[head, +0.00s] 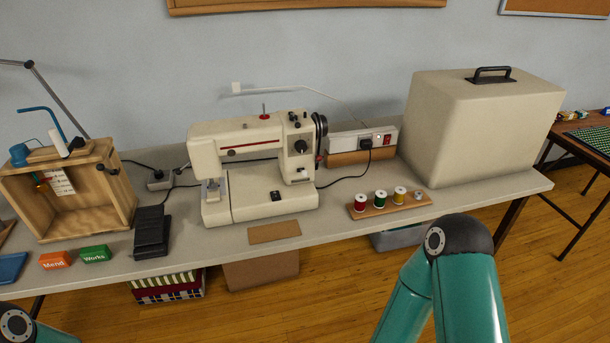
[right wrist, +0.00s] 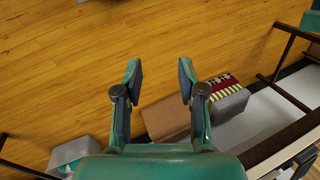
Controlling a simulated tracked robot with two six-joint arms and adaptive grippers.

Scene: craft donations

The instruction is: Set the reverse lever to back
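A cream sewing machine (head: 232,145) stands on the table in the head view, upright. Its right column carries dark dials (head: 300,147) and a dark handwheel (head: 320,130). A small black part (head: 276,196) sits on its base. I cannot tell which small part is the reverse lever, or how it is set. My right gripper (right wrist: 160,80) is open and empty in the right wrist view, above the wooden floor and away from the machine. In the head view only arm links of mine show at the bottom; my left gripper is out of view.
Thread spools on a wooden strip (head: 361,212) stand right of the machine, before a large beige case (head: 475,125). A black pedal (head: 152,232) and wooden box (head: 75,190) lie left. A brown card (head: 274,232) lies in front. Boxes (head: 165,287) stand under the table.

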